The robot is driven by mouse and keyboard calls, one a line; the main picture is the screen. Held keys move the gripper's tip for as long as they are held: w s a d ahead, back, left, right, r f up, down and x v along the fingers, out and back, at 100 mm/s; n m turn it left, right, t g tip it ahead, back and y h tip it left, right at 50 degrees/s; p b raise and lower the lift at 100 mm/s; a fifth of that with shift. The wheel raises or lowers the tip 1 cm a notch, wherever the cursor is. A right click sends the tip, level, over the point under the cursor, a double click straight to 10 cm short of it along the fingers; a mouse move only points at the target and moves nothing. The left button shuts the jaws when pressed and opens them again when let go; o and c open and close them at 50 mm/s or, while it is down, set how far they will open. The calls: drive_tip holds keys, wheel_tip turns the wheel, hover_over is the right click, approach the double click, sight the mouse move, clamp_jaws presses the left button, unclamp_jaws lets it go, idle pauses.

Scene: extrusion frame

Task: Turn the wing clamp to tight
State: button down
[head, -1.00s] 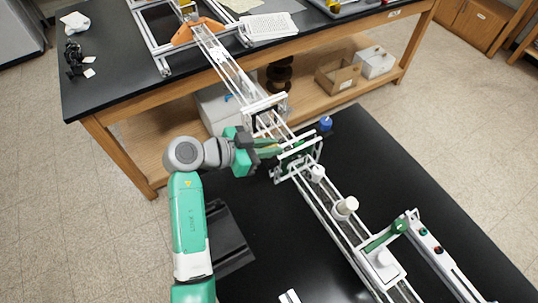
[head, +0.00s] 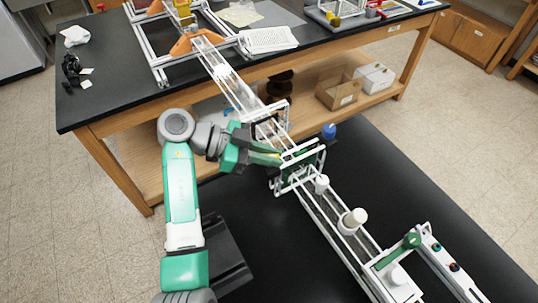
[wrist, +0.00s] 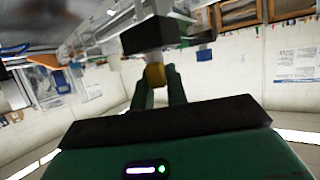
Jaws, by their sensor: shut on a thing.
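My gripper (head: 272,157) reaches right to the white upright frame on the long white rail, with its green fingers close together. In the wrist view, the fingers (wrist: 156,88) are shut on a small yellow piece, which I take to be the wing clamp (wrist: 155,74). It sits directly below a black block (wrist: 147,35). The fingers cover its sides, so its turn angle cannot be told. In the head view the clamp is too small and hidden to make out clearly.
The white rail (head: 337,229) runs from the front black bench to the rear bench (head: 110,103). White cylinders (head: 352,221) and a green lever (head: 398,251) stand along its near part. A blue-capped item (head: 329,131) is just beyond the frame. The bench right of the rail is clear.

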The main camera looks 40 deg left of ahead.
drive_tip(key=shift+f, duration=0.2)
drive_tip(key=c, duration=1.4)
unclamp_jaws()
drive_tip(key=shift+r, duration=0.1)
drive_tip(key=v, duration=0.7)
drive_tip(key=shift+s+a+r, duration=0.2)
drive_tip(key=shift+s, duration=0.1)
